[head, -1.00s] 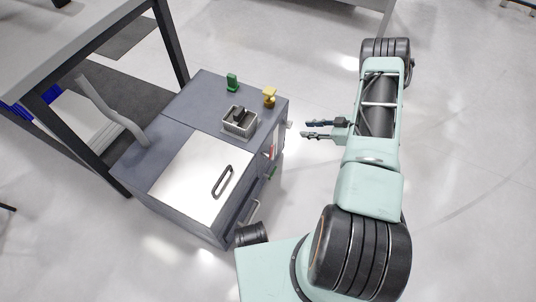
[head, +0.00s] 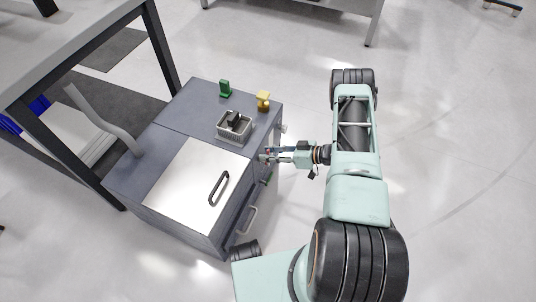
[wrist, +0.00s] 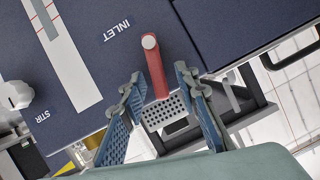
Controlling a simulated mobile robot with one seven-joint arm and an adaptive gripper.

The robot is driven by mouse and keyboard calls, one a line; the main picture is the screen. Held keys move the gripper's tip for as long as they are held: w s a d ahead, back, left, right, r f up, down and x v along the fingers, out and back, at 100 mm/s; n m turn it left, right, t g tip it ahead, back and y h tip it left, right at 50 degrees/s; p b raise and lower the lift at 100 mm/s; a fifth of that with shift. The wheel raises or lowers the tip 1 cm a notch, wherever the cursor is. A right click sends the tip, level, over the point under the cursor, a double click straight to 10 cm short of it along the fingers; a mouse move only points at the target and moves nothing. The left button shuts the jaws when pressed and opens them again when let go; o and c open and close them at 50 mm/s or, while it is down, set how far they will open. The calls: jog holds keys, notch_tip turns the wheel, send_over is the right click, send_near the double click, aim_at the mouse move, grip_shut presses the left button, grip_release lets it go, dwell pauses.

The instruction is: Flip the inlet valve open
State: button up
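The inlet valve shows in the wrist view as a red lever (wrist: 157,72) with a light round end cap, on a dark blue panel beside the printed word INLET (wrist: 117,30). My gripper (wrist: 162,88) is open, with one blue-grey finger on each side of the lever's lower part. A gap shows between each finger and the lever, and I cannot tell that either touches it. In the head view my gripper (head: 266,155) is at the right side of the grey cabinet (head: 178,112), and the lever is hidden there.
A white knob (wrist: 17,95) sits near the STR label in the wrist view. On the cabinet top are a green part (head: 225,88), a yellow part (head: 263,100), a grey basket (head: 234,136) and a metal lid with a handle (head: 218,188). The floor to the right is clear.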

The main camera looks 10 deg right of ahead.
jog(key=shift+w+a+f, duration=0.1)
jog(key=shift+w+a, duration=0.1)
jog(key=shift+a, duration=0.05)
jog(key=shift+c, duration=0.6)
grip_shut()
jog(key=shift+s+a+n+t+p, duration=0.15)
jog(key=shift+s+n+t+p, duration=0.15)
jog(key=shift+n+p, duration=0.1)
jog(key=shift+s+a+n+t+h, duration=0.2)
jog(key=shift+n+t+h, duration=0.15)
jog(key=shift+n, duration=0.35)
jog(key=shift+o, duration=0.6)
grip_release()
